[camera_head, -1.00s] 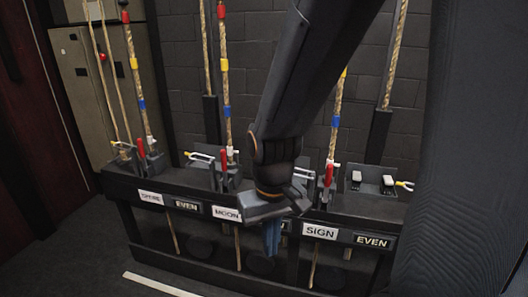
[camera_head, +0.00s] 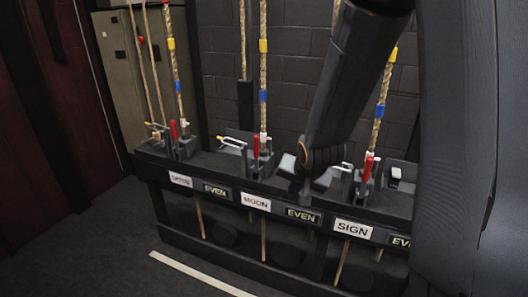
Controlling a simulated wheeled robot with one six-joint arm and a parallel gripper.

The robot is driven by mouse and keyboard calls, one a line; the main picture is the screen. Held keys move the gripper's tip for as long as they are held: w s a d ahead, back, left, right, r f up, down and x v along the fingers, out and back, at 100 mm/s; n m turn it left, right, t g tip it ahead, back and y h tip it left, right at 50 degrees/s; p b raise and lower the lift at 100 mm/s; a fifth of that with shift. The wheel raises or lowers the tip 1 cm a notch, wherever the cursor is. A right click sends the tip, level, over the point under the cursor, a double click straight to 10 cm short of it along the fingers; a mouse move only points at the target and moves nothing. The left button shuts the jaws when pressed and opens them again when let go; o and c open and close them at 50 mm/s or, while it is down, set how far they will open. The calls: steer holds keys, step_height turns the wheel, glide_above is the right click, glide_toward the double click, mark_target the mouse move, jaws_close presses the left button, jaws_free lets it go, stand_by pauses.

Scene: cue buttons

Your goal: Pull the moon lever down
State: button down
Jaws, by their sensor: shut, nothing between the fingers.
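The moon lever (camera_head: 256,150) is a red-handled lever standing upright on the black rack, above the white MOON label (camera_head: 256,202). A rope with yellow and blue bands rises behind it. My gripper (camera_head: 305,189) is to the right of the moon lever, apart from it, near the rack's front edge above an EVEN label. Its fingers look small and dark, are shut and point down with nothing held. My wrist hides part of the gripper and the rack behind it.
Another red lever (camera_head: 174,133) stands at the left of the rack. The red lever above the SIGN label (camera_head: 352,228) stands to the right of my wrist. A grey cabinet (camera_head: 120,70) is at the back left. The floor in front is clear, with a white line (camera_head: 200,273).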

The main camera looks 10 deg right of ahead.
mark_target(257, 155)
steer(key=w+d+m+t+y+b, duration=0.1)
steer(key=w+m+t+b, duration=0.1)
steer(key=w+m+t, duration=0.3)
steer(key=w+d+r+m+t+y+b, duration=0.1)
steer(key=w+m+t, duration=0.4)
steer(key=w, duration=0.6)
steer(key=shift+w+r+t+y+b, duration=0.3)
steer(key=shift+w+t+y+b, duration=0.1)
steer(key=shift+b, duration=0.5)
steer(key=w+a, duration=0.1)
steer(key=w, duration=0.2)
steer(key=w+a, duration=0.1)
steer(key=w, duration=0.2)
steer(key=w+a+p, duration=0.1)
steer(key=w, duration=0.1)
steer(key=shift+w+a, duration=0.2)
steer(key=shift+w, duration=0.2)
steer(key=shift+s+a, duration=0.4)
steer(key=shift+a, duration=0.35)
